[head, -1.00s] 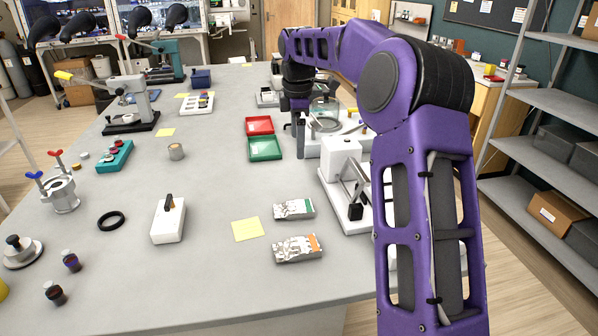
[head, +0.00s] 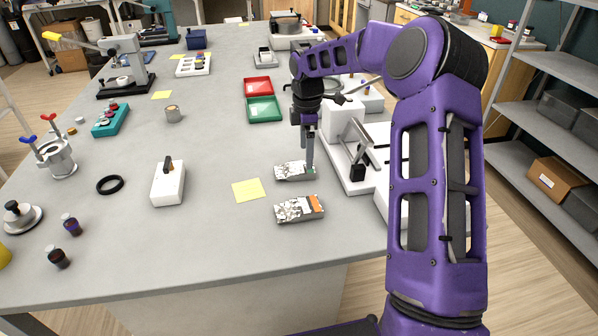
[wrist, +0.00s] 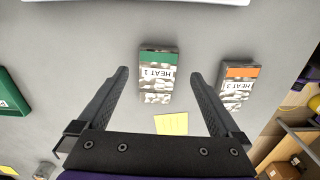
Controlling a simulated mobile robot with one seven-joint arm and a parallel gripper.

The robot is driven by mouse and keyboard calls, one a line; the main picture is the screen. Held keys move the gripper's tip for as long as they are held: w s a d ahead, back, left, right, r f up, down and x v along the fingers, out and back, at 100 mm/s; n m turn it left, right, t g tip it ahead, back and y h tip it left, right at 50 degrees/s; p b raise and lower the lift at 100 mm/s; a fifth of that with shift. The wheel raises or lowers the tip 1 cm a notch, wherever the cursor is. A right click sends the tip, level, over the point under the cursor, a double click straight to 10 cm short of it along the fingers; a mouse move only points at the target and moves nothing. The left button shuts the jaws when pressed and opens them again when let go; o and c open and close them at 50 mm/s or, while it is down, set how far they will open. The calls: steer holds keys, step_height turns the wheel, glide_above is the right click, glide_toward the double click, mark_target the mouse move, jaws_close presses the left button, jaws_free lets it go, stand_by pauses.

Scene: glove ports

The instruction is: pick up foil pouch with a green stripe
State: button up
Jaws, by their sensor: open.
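The foil pouch with a green stripe (head: 290,171) lies flat on the grey table in the head view. In the wrist view the same pouch (wrist: 157,76) shows its green band and a label reading HEAT 1. My gripper (head: 308,163) is over its right end in the head view, hiding part of the stripe. In the wrist view my gripper (wrist: 157,79) is open, with one finger on each side of the pouch and clear gaps. I cannot tell the exact height above it.
A foil pouch with an orange stripe (head: 300,208) lies just beside, close to one finger in the wrist view (wrist: 237,85). A yellow note (head: 248,190) lies to the left. A white press-like device (head: 352,160) stands close on the right. Red (head: 258,86) and green trays (head: 264,109) lie behind.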

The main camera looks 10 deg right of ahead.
mark_target(304, 167)
steer(key=f, duration=0.5)
steer(key=shift+w+a, duration=0.15)
steer(key=shift+a, duration=0.1)
steer(key=c, duration=1.3)
